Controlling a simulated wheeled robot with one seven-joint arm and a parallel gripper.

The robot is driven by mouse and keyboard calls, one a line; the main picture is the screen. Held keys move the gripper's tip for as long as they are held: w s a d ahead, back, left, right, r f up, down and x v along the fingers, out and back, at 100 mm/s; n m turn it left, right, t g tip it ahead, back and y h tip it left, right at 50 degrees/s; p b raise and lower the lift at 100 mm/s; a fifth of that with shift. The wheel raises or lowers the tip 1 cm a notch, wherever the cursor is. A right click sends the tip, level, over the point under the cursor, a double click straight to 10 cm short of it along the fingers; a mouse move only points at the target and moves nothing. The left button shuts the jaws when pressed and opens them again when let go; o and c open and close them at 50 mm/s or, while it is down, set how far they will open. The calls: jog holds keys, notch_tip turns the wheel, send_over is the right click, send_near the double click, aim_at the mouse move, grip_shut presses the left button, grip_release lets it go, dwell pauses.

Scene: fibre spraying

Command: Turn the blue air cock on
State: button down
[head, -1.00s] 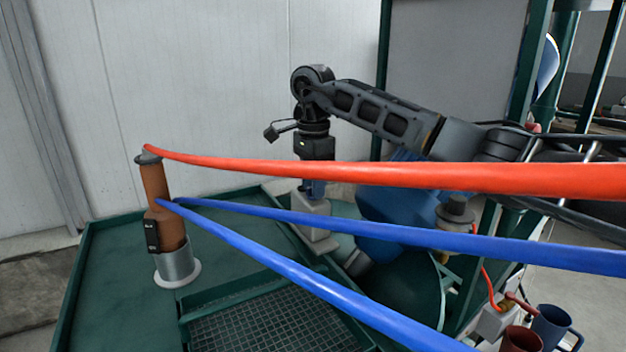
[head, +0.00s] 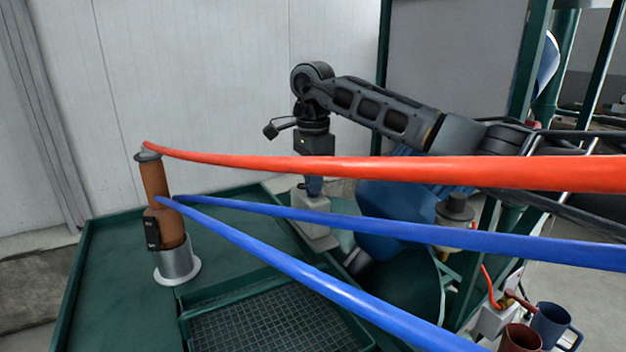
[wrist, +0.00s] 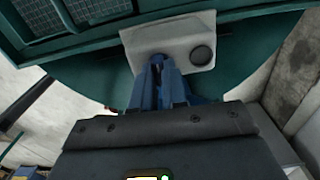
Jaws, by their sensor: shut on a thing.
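My gripper (head: 314,187) points down at a pale grey box (head: 318,236) on the green bench. In the wrist view the blue fingers of my gripper (wrist: 157,63) are close together at the near side of the grey box (wrist: 185,28), shut on a small dark blue piece between the tips. This appears to be the blue air cock; it is mostly hidden by the fingers, so its angle cannot be told. A dark round knob or hole shows on the box just right of the fingertips. In the head view the cock itself cannot be made out.
A red hose (head: 400,170) and two blue hoses (head: 310,281) cross in front of my arm in the head view. A brown cylinder (head: 163,222) stands on the bench (head: 110,290) at left. Mugs (head: 551,326) are at lower right. A grated tray (head: 270,325) lies in front.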

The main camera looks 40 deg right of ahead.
jog(key=m+b, duration=0.2)
jog(key=m, duration=0.3)
jog(key=m+b, duration=0.1)
jog(key=m, duration=0.3)
jog(key=shift+m+b, duration=0.3)
jog(key=shift+b, duration=0.1)
jog(key=m+b, duration=0.1)
jog(key=m, duration=0.3)
jog(key=shift+m+b, duration=0.75)
jog(key=shift+m, duration=1.25)
jog(key=shift+r, duration=0.1)
jog(key=c, duration=1.2)
grip_release()
jog(key=shift+o, duration=0.2)
